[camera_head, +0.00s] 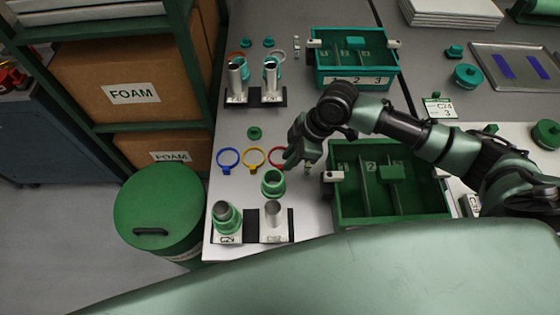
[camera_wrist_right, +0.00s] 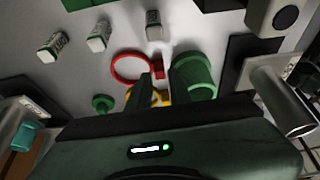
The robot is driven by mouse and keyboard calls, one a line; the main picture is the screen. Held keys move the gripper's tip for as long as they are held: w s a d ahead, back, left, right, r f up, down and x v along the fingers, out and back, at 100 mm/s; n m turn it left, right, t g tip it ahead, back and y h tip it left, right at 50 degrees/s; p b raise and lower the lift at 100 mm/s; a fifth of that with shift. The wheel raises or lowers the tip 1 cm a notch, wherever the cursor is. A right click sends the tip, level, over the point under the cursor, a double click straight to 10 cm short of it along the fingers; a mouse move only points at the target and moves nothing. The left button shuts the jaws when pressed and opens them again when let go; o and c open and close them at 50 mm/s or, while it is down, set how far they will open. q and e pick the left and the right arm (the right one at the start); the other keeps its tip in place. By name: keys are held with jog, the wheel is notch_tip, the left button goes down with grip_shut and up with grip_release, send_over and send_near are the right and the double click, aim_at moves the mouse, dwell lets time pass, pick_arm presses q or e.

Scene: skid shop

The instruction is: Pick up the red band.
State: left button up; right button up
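The red band (camera_head: 271,153) is a thin ring lying flat on the light table, at the right end of a row with a yellow band (camera_head: 254,150) and a blue band (camera_head: 228,150). My right gripper (camera_head: 291,159) is over its right side and hides part of it. In the right wrist view the red band (camera_wrist_right: 113,68) lies beyond the fingertips, with its small red tab (camera_wrist_right: 158,68) in line with the gap. The right gripper (camera_wrist_right: 163,84) is open, with nothing between its fingers. My left gripper is not in view.
A green cup-like ring (camera_head: 272,183) stands close to the gripper, just in front. Metal posts (camera_head: 274,222) stand nearer the front edge. A green divided bin (camera_head: 336,205) is to the right and a teal bin (camera_head: 318,75) behind. A green barrel (camera_head: 160,195) stands left of the table.

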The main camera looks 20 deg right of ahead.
jog(key=x, duration=0.3)
jog(key=shift+w+f, duration=0.1)
grip_shut()
